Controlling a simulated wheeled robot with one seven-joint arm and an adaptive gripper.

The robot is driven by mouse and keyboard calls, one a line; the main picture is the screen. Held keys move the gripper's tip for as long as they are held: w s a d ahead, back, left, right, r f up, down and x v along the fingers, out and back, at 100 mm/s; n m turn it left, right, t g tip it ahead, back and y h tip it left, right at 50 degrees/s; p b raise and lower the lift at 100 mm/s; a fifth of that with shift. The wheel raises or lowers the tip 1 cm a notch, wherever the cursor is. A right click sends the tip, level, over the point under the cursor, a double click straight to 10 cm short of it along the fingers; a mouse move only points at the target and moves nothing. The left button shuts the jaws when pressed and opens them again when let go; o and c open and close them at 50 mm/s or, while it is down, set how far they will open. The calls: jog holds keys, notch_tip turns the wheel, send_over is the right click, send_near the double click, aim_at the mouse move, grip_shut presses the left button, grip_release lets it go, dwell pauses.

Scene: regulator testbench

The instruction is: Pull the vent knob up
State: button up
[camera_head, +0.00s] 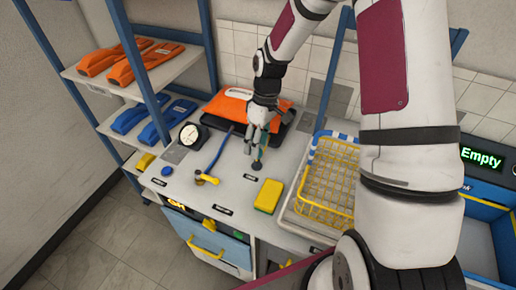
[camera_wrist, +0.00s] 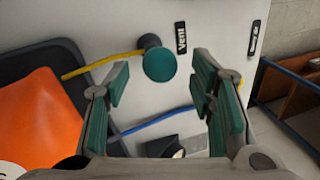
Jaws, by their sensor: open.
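The vent knob is a round teal cap on a dark stem, beside the "Vent" label (camera_wrist: 181,39) on the white bench top. In the wrist view the knob (camera_wrist: 159,64) shows in the gap between the two fingers, near the level of their tips. In the head view the knob (camera_head: 257,167) is small and dark, just below the fingertips. My gripper (camera_head: 258,143) points down over it. In the wrist view my gripper (camera_wrist: 161,78) is open, with teal pads on both sides and nothing held. I cannot tell whether the pads reach down around the cap.
A yellow sponge (camera_head: 268,196) and a yellow wire basket (camera_head: 326,182) stand right of the knob. An orange bag (camera_head: 236,104) lies behind on a black tray.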

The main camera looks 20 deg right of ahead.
jog(key=shift+x, duration=1.25)
grip_shut()
jog(key=shift+s+a+p+v, duration=0.15)
jog(key=shift+p+v, duration=0.2)
jog(key=shift+v, duration=0.5)
jog(key=shift+s+a+p+v, duration=0.15)
jog(key=shift+p+v, duration=0.15)
jog(key=shift+v, duration=0.55)
grip_release()
jog(key=shift+w, duration=0.1)
jog(key=shift+r, duration=0.1)
jog(key=v, duration=1.1)
jog(key=shift+r, duration=0.4)
